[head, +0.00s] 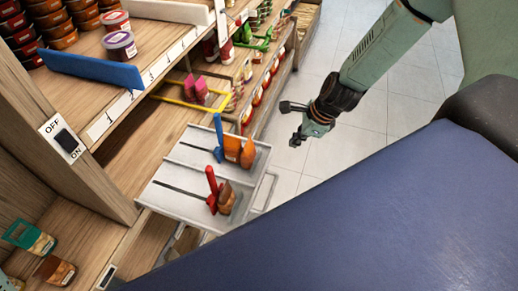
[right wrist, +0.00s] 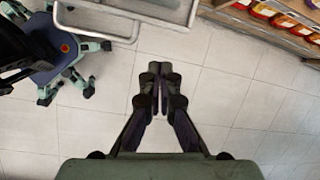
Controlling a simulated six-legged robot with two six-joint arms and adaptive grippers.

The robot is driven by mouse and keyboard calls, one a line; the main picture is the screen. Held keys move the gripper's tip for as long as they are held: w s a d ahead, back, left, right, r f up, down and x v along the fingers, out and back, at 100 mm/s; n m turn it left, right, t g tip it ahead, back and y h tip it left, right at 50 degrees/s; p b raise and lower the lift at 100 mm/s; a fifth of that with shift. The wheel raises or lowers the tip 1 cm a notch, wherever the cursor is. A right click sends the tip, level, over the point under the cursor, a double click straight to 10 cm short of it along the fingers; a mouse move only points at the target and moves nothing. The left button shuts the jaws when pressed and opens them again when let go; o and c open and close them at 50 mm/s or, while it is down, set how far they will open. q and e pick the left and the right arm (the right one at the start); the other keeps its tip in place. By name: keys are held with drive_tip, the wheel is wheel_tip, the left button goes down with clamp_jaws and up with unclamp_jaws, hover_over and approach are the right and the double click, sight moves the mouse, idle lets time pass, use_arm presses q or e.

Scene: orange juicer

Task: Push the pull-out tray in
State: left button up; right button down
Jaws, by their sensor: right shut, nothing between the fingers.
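The pull-out tray (head: 185,172) is a grey metal panel standing out from the wooden shelf unit, in the middle of the head view. It carries a blue lever (head: 218,138) and a red lever (head: 212,188) beside slots, with orange and brown blocks next to them. Part of the tray's metal frame (right wrist: 103,27) shows at the top of the right wrist view. My right gripper (head: 292,124) is shut and empty, right of the tray and apart from it, over the floor. It also shows in the right wrist view (right wrist: 159,70). My left gripper is not in view.
Shelves with jars (head: 120,44) and a blue strip (head: 90,67) stand at the upper left. An OFF/ON switch (head: 66,143) is on a wooden post. A yellow frame (head: 190,101) lies behind the tray. Tiled floor (head: 345,150) right of the tray is clear.

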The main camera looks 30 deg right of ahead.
drive_tip(key=m+b, duration=0.3)
drive_tip(key=b, duration=1.1)
hover_over(259, 163)
drive_tip(key=s+d, duration=0.2)
drive_tip(key=shift+y, duration=0.3)
wheel_tip(259, 163, down, 9)
drive_tip(key=shift+w+a+f, duration=0.15)
drive_tip(key=shift+w+a, duration=0.1)
